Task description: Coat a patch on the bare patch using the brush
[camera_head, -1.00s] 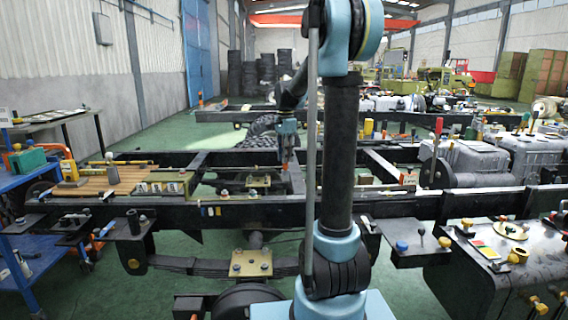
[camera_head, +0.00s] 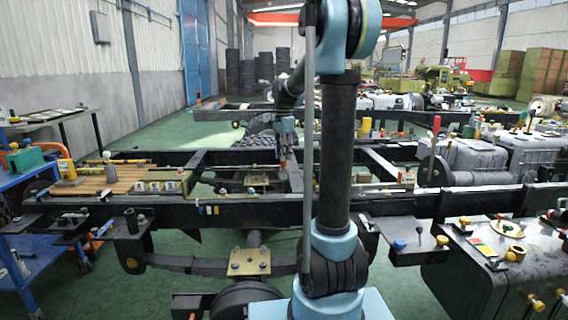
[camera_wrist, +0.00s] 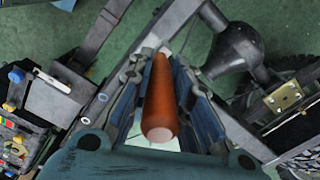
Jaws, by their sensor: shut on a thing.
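My gripper (camera_head: 285,160) hangs above the dark chassis frame (camera_head: 255,205), left of the picture's middle. In the wrist view my gripper (camera_wrist: 160,98) is shut on a smooth orange-brown handle (camera_wrist: 160,100), which looks like the brush handle. Its round pale end faces the camera. The brush's bristles cannot be made out. A pale area shows between the fingers behind the handle; I cannot tell whether it is the bare patch. In the head view the bare patch cannot be picked out, and my arm covers part of the frame.
A wooden slatted board (camera_head: 122,177) with small items lies on the frame at left. A blue cart (camera_head: 40,250) stands at far left. A red lever (camera_head: 434,135) and grey engine blocks (camera_head: 478,158) are at right. Green floor shows between the rails.

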